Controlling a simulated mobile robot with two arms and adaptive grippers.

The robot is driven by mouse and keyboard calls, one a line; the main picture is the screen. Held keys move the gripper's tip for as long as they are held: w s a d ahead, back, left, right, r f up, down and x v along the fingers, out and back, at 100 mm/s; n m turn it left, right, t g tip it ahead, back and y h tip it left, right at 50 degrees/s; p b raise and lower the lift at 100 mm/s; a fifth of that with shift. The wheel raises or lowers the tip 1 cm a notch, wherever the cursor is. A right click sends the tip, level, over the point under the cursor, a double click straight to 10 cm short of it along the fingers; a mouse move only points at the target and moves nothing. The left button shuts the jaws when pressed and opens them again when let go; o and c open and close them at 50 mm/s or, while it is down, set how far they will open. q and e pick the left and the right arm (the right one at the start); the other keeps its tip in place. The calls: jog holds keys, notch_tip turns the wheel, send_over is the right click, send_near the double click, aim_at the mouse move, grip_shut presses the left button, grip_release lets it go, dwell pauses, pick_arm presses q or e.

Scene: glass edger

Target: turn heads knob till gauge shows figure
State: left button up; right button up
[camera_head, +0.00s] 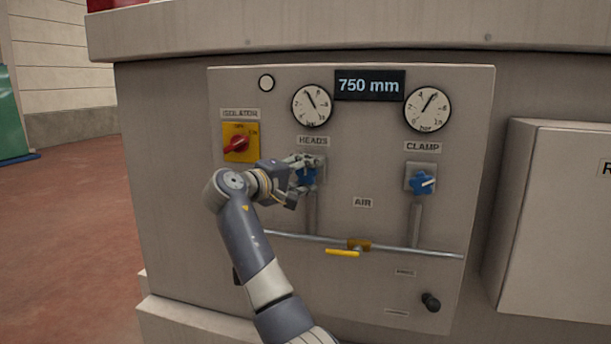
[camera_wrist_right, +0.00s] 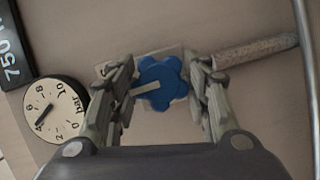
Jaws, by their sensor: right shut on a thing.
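The blue star-shaped HEADS knob (camera_head: 309,179) sits on the panel under its label, partly hidden by my right gripper (camera_head: 301,174). In the right wrist view the knob (camera_wrist_right: 165,88) with its pale pointer bar lies between the fingers of my right gripper (camera_wrist_right: 161,78), which is shut on it. The HEADS gauge (camera_head: 312,105) is above the knob, its needle pointing up and slightly left, near 4. The gauge also shows rotated in the right wrist view (camera_wrist_right: 55,108), its needle near the 4. My left gripper is not in view.
A display (camera_head: 370,85) reads 750 mm. The CLAMP gauge (camera_head: 427,110) and blue CLAMP knob (camera_head: 422,184) are to the right. A red isolator switch (camera_head: 237,144) is close left of my gripper. A pipe with a yellow-handled valve (camera_head: 343,253) runs below.

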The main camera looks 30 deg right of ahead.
dwell(0.3)
jog(key=o, duration=1.1)
jog(key=v, duration=1.2)
jog(key=shift+w, duration=0.1)
